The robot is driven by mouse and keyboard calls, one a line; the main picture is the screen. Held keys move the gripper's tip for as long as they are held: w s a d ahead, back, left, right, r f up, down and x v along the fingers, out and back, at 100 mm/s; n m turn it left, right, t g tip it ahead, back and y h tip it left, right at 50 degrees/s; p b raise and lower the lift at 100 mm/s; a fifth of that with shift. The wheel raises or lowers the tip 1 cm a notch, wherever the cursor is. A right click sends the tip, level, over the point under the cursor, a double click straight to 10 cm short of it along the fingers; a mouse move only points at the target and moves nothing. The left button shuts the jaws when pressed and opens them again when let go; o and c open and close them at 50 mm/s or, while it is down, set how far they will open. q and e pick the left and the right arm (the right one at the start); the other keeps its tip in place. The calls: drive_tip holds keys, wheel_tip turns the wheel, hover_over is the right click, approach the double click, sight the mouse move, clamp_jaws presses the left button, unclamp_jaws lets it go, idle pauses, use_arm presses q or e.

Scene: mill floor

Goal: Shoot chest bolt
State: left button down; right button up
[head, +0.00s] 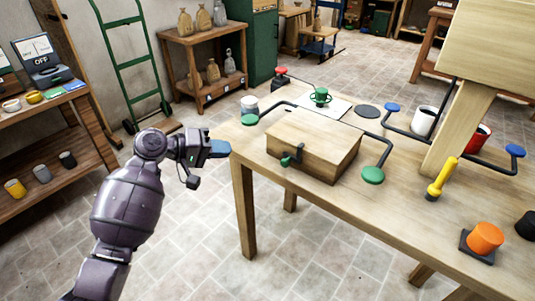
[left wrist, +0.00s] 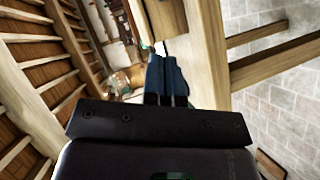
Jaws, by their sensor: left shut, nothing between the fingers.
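A light wooden chest (head: 312,144) stands on the wooden table (head: 232,143), its lid down. A dark bolt (head: 289,160) with a green knob is on the chest's front face, toward its left side. I cannot tell how far the bolt is shot. My left gripper (head: 219,149) is at the table's left edge, left of the chest and apart from it. Its blue fingers are closed together and empty. They also show in the left wrist view (left wrist: 167,75), beside a wooden edge. My right gripper is in neither view.
Black cranks with green knobs (head: 373,175) flank the chest. A yellow-handled lever (head: 441,177), an orange button (head: 485,237) and a wooden post (head: 459,130) stand to the right. A green hand truck (head: 131,60) and shelves are behind. Floor left of the table is clear.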

use_arm(q)
drive_tip(key=shift+w+d+r, duration=0.1)
idle(0.3)
drive_tip(key=b, duration=0.2)
approach(287, 158)
drive_tip(key=w+d+f, duration=0.1)
drive_tip(key=w+d, duration=0.2)
drive_tip(key=shift+s+d+f, duration=0.3)
drive_tip(key=shift+d+f, duration=0.2)
drive_tip(key=shift+d, duration=0.2)
drive_tip(key=shift+s, duration=0.1)
